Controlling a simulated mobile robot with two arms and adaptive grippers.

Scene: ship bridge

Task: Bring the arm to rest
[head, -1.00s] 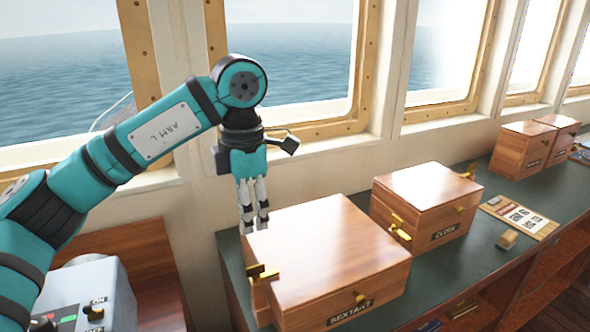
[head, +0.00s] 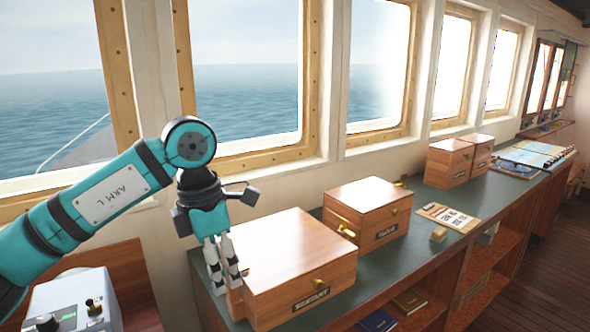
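My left arm (head: 110,195), marked "ARM L", comes in from the left in the head view. My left gripper (head: 224,284) points down, in front of the left side of the wooden box labelled sextant (head: 290,262). Its fingers look close together, but I cannot tell whether they are shut or hold anything. I cannot tell whether they touch the box. My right gripper is not in view.
A box labelled clock (head: 368,208) stands further along the green counter (head: 408,240). A grey control box (head: 75,300) is at lower left. Windows line the wall.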

